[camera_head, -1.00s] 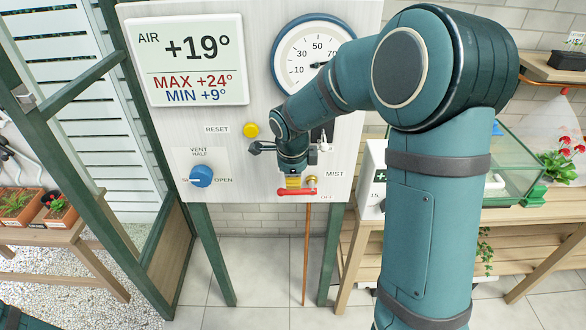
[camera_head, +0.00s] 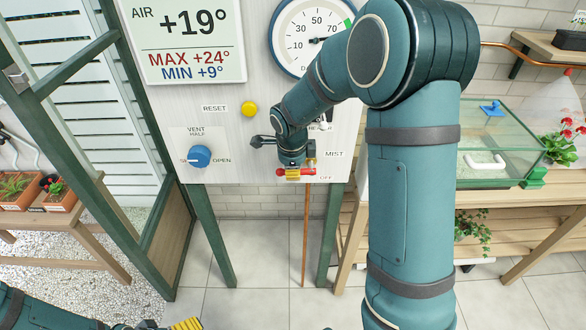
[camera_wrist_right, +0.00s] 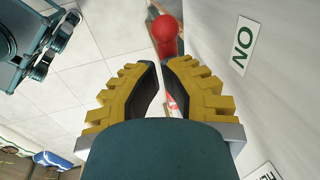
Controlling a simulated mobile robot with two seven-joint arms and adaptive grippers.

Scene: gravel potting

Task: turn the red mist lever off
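The red mist lever (camera_head: 281,172) is at the lower right of the panel, below the MIST label and beside the OFF label. It lies roughly level, pointing left from its brass valve. My right gripper (camera_head: 293,176) is at the lever, its yellow fingers across the middle, with red showing on both sides. In the right wrist view the fingers (camera_wrist_right: 166,66) are nearly together at the tips, and the red lever end (camera_wrist_right: 165,36) shows just beyond them. They look closed on the lever; the contact itself is hidden. My left gripper (camera_head: 186,324) is only partly in view at the bottom edge.
The panel (camera_head: 232,130) also carries a blue vent knob (camera_head: 199,156), a yellow reset button (camera_head: 249,109) and a round dial (camera_head: 300,28). A copper pipe (camera_head: 307,230) runs down below the valve. A glass case (camera_head: 500,150) stands on the right bench.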

